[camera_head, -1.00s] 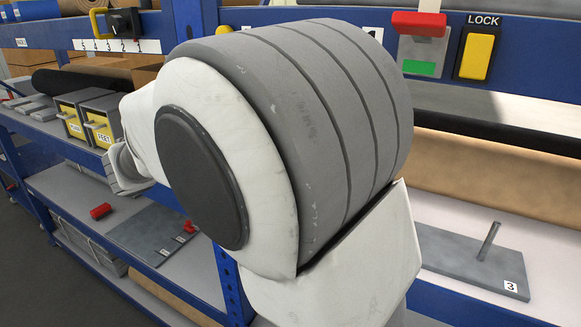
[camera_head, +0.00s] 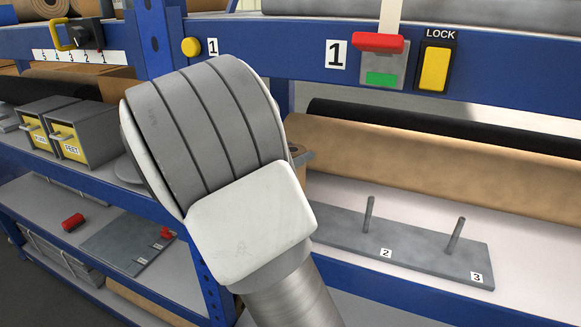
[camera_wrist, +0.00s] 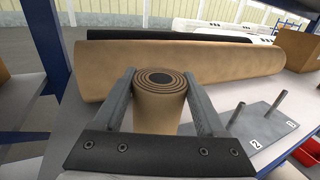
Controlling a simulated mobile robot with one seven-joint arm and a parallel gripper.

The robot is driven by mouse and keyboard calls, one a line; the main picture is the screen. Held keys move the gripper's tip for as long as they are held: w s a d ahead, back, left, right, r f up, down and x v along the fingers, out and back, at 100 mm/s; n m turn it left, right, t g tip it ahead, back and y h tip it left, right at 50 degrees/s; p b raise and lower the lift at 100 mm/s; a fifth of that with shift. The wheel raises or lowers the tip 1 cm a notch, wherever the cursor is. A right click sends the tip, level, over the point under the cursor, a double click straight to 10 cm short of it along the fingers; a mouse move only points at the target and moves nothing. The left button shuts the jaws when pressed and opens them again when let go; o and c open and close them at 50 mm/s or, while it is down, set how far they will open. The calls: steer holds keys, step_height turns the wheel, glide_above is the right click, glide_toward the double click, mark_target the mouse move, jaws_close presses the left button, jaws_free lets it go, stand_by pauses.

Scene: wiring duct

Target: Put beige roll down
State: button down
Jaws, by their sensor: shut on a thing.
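The beige roll (camera_wrist: 158,108) stands upright between the two fingers of my gripper (camera_wrist: 157,76) in the wrist view. Its dark-centred spiral end faces up, and its lower end is hidden by my gripper. A grey board (camera_head: 430,247) with upright pegs labelled 2 and 3 lies on the white shelf. The board also shows in the wrist view (camera_wrist: 262,122), to the right of the roll. Whether the roll touches the board or shelf cannot be told.
A long brown roll (camera_head: 450,165) and a black roll (camera_head: 440,118) lie behind the board. Above are a blue beam (camera_head: 300,40), a red-green switch (camera_head: 379,60) and a yellow LOCK switch (camera_head: 434,68). Yellow-fronted drawers (camera_head: 72,140) stand at left.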

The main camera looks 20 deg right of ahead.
steer(key=shift+s+f, duration=0.2)
steer(key=shift+f, duration=1.8)
